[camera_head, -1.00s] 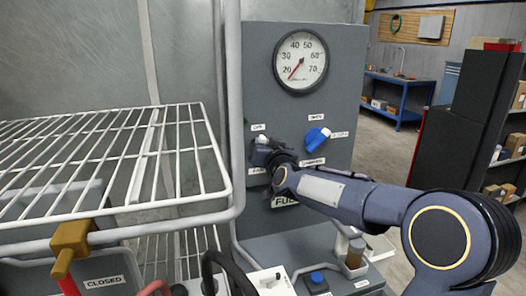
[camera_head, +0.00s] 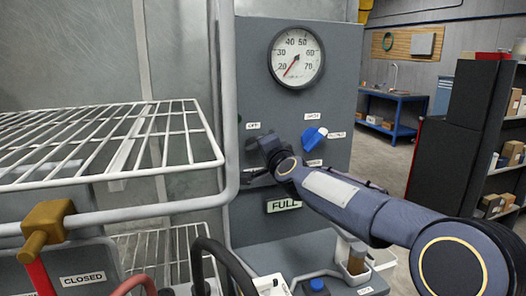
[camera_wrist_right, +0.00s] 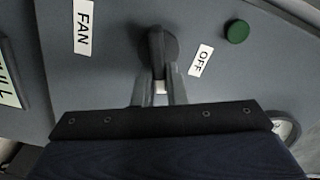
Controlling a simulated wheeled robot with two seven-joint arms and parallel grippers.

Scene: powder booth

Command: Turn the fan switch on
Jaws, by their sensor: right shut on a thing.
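The fan switch, a dark lever on a round base (camera_wrist_right: 168,45), is on the grey panel (camera_head: 250,60) in the right wrist view. The FAN label (camera_wrist_right: 83,27) is to its left and the OFF label (camera_wrist_right: 200,60) to its right. My right gripper (camera_wrist_right: 160,88) is shut on the lever, one finger on each side. In the head view the right wrist hides most of the switch; the OFF label (camera_head: 253,125) shows above it. My left gripper is not in view.
A blue handle (camera_head: 312,137) sits close to the right wrist. A round gauge (camera_head: 296,59) is above and a FULL sign (camera_head: 284,206) below. A white wire rack (camera_head: 110,145) and its frame tube stand to the left. A green button (camera_wrist_right: 237,31) is near the OFF label.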

